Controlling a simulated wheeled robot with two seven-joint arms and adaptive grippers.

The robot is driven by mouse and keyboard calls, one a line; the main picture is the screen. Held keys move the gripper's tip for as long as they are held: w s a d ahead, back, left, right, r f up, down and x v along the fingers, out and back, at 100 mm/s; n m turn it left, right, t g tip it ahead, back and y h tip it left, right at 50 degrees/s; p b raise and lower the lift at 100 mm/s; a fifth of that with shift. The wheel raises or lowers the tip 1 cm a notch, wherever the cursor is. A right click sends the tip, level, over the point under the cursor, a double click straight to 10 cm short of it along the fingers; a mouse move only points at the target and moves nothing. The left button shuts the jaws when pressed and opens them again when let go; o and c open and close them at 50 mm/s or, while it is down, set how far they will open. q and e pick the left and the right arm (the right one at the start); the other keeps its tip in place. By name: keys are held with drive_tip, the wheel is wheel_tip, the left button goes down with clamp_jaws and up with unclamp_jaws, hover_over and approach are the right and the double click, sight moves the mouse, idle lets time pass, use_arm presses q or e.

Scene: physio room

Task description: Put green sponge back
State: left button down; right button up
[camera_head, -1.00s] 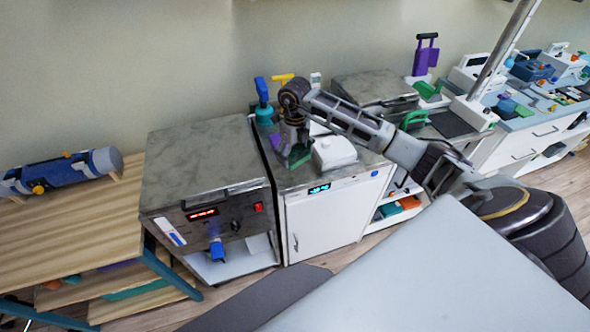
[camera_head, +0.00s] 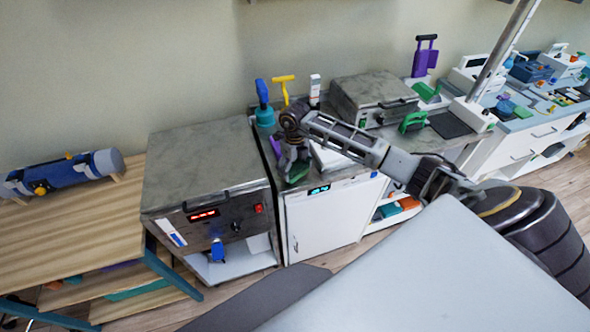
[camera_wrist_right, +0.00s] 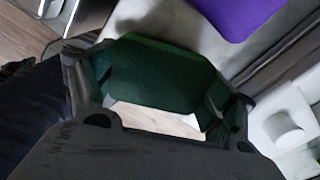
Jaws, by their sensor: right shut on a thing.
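The green sponge (camera_wrist_right: 155,72) is held between the two fingers of my right gripper (camera_wrist_right: 160,100), filling the gap in the right wrist view. In the head view my right gripper (camera_head: 293,168) points down over the front of the counter top between the steel-fronted unit and the white box. Only a small dark green part of the sponge (camera_head: 298,174) shows below the fingers there. I cannot tell whether the sponge touches the counter. A flat purple thing (camera_wrist_right: 237,14) lies near the sponge in the right wrist view. My left gripper is not in view.
A white box (camera_head: 328,157) stands just right of the gripper, partly behind my arm. A teal bottle (camera_head: 264,112) and a yellow-handled tool (camera_head: 284,88) stand behind. The marble-topped unit (camera_head: 200,160) to the left has a clear top.

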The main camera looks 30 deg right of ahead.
sight(295, 167)
drive_tip(key=shift+f, duration=0.6)
drive_tip(key=shift+f, duration=0.2)
drive_tip(key=o, duration=0.9)
drive_tip(key=shift+r, duration=0.15)
wheel_tip(295, 167, up, 11)
drive_tip(key=shift+r+b, duration=0.1)
drive_tip(key=shift+b, duration=0.85)
drive_tip(key=shift+r, duration=0.4)
